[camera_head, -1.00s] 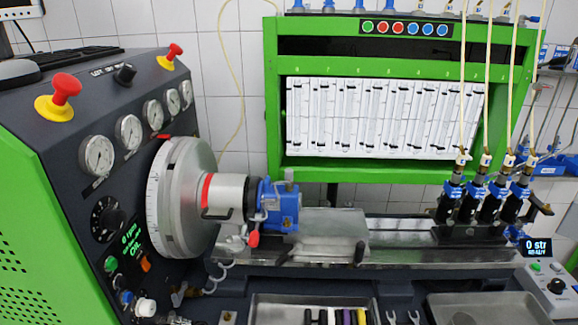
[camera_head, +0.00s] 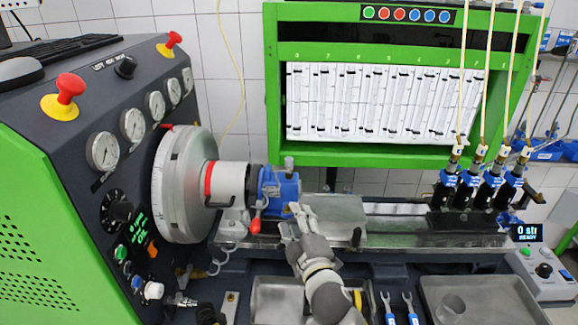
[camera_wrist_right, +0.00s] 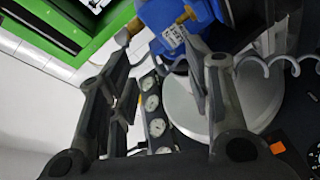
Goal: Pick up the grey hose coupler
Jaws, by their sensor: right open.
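A blue pump (camera_head: 279,190) is mounted against the grey drive, and a small grey upright fitting (camera_head: 289,163) stands on its top. I cannot tell for certain whether this fitting is the grey hose coupler. My right gripper (camera_head: 302,210) is in front of the pump's right side, fingers pointing up and away. In the right wrist view the gripper (camera_wrist_right: 160,92) is open with nothing between its fingers. The blue pump (camera_wrist_right: 185,13) is beyond the fingertips, with a grey fitting (camera_wrist_right: 122,38) and brass ends at its side. My left gripper is not in view.
The round drive disc (camera_head: 180,190) is left of the pump. A steel tray (camera_head: 262,300) is partly hidden by my right arm, with two blue-handled wrenches (camera_head: 401,308) to its right. Black injectors (camera_head: 478,188) with hoses stand right.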

